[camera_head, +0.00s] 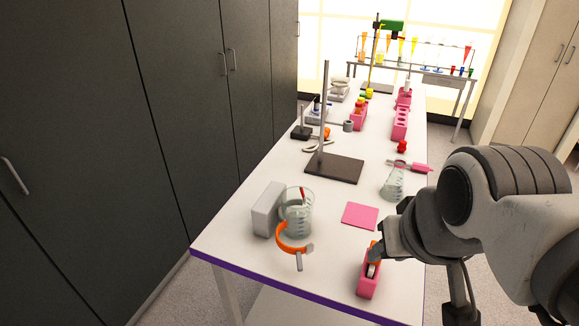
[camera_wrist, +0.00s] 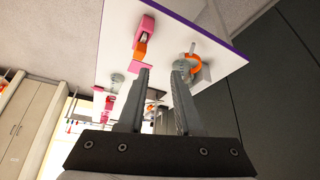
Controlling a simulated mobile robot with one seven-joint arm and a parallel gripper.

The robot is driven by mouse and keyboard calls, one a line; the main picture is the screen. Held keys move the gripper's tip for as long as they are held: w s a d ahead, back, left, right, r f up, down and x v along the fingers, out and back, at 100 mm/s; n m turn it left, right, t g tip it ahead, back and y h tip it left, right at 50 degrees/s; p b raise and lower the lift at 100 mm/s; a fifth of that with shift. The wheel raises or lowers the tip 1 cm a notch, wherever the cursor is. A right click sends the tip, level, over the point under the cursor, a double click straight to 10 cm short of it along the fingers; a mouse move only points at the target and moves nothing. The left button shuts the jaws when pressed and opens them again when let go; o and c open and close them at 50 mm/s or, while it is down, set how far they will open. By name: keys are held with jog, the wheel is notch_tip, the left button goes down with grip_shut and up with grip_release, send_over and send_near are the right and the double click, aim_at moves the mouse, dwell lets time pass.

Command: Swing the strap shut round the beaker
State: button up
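The clear beaker (camera_head: 304,222) stands upright near the table's front left, beside a grey block (camera_head: 266,212). An orange strap (camera_head: 284,243) curves out in front of the beaker from the block's side, with a grey tab (camera_head: 299,261) at its free end. The strap looks open. The beaker (camera_wrist: 181,68) and orange strap (camera_wrist: 194,62) also show beyond the right finger in the wrist view. My gripper (camera_wrist: 162,68) is open and empty, its fingers apart. In the head view my gripper (camera_head: 378,250) is right of the strap, over or beside a pink holder; its fingertips are hard to make out.
The pink holder (camera_head: 367,284) with an orange item stands near the front right edge. A pink mat (camera_head: 361,215) lies flat between beaker and arm. A flask (camera_head: 393,184) and a stand with dark base (camera_head: 333,168) are behind. The table between strap and holder is clear.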

jog(key=shift+w+a+n, duration=0.2)
jog(key=shift+w+n, duration=0.2)
grip_shut()
jog(key=w+a+f+n+g+h, duration=0.3)
jog(key=w+a+n+g, duration=0.1)
jog(key=w+a+n, duration=0.6)
jog(key=w+a+f+n+g+h, duration=0.1)
jog(key=w+a+f+n+h, duration=0.1)
jog(key=w+a+f+n, duration=0.25)
jog(key=w+a+f+n+h, duration=0.1)
jog(key=w+a+f+n, duration=0.15)
jog(key=a+f, duration=0.45)
jog(key=shift+n+h, duration=0.3)
jog(key=shift+n, duration=0.2)
jog(key=x, duration=0.7)
jog(key=s+d+x, duration=0.1)
jog(key=x, duration=0.2)
jog(key=shift+d+b, duration=0.25)
jog(key=shift+b, duration=0.15)
jog(key=shift+d+f, duration=0.3)
jog(key=shift+d, duration=0.15)
